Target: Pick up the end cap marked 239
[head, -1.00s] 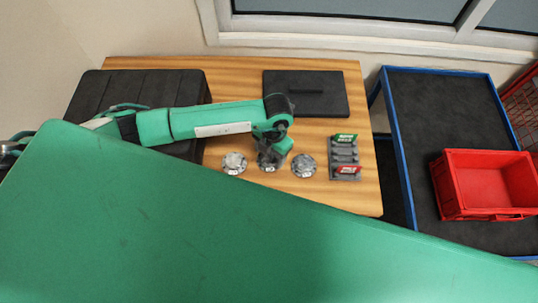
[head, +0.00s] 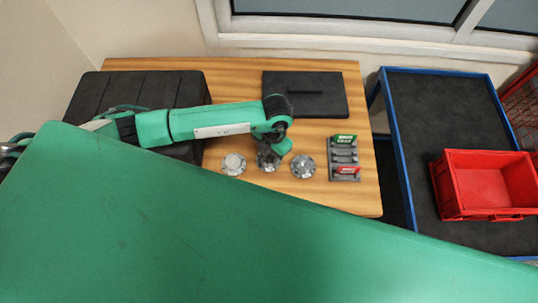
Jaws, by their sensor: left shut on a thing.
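Three round grey metal end caps lie in a row on the wooden table (head: 345,205): a left one (head: 233,163), a middle one (head: 267,167) and a right one (head: 303,166). Their marks are too small to read. My left gripper (head: 268,158) points down at the middle end cap and is shut on it. The gripper and wrist hide the cap's far part. I cannot tell whether the cap is lifted off the table. My right gripper does not show.
A grey rack (head: 344,157) with green and red labels stands right of the caps. A black plate with a handle (head: 325,95) lies behind. A black case (head: 90,95) is at the left. A blue-framed cart (head: 420,110) with a red bin (head: 455,212) stands at the right.

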